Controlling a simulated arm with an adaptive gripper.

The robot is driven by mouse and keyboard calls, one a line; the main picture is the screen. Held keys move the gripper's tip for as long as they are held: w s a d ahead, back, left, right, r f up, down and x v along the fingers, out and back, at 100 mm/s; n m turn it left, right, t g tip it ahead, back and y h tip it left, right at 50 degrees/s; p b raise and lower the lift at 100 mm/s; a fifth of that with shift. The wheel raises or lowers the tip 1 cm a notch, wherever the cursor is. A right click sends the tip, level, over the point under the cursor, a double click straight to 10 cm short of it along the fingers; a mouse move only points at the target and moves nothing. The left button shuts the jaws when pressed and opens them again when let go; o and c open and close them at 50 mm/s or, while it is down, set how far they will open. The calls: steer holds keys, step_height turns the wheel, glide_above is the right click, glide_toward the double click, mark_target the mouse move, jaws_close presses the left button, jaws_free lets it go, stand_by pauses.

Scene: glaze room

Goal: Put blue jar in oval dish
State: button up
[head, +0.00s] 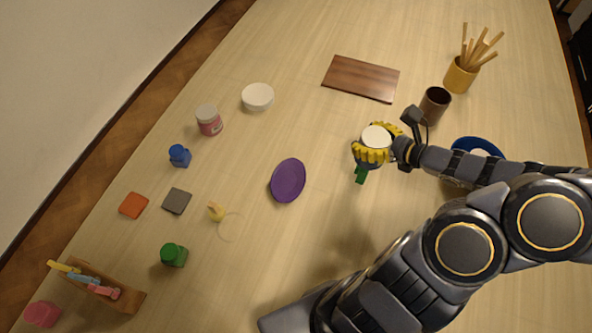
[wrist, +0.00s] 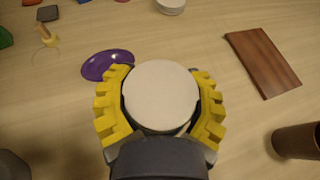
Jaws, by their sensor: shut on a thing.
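A jar with a round white lid (head: 376,137) is held between the yellow fingers of my gripper (head: 372,146), right of the table's middle. In the wrist view the lid (wrist: 162,97) faces the camera, with the gripper (wrist: 160,90) closed around both sides. The jar's body is mostly hidden; only a dark bluish strip shows below the lid. A purple oval dish (head: 288,180) lies to the left of the gripper, apart from it and empty. In the wrist view the dish (wrist: 104,65) is partly covered by the left finger.
A small green piece (head: 361,175) shows just below the gripper. A brown board (head: 361,79), a brown cup (head: 434,104) and a blue ring-like item (head: 476,146) are near the arm. Table between gripper and dish is clear.

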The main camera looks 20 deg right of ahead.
steer(key=w+a+f+n+g+y, duration=0.1)
steer(key=w+a+n+g+y, duration=0.15)
steer(key=a, duration=0.55)
steer(key=w+a+f+n+g+y, duration=0.1)
steer(key=w+a+n+g+y, duration=0.2)
steer(key=a, duration=0.4)
steer(key=t, duration=0.1)
glide_above(282, 181)
steer(key=shift+n, duration=0.35)
steer(key=shift+w+f, duration=0.1)
steer(key=shift+f, duration=4.15)
steer(key=shift+f, duration=0.35)
steer(key=o, duration=1.3)
steer(key=shift+c, duration=0.2)
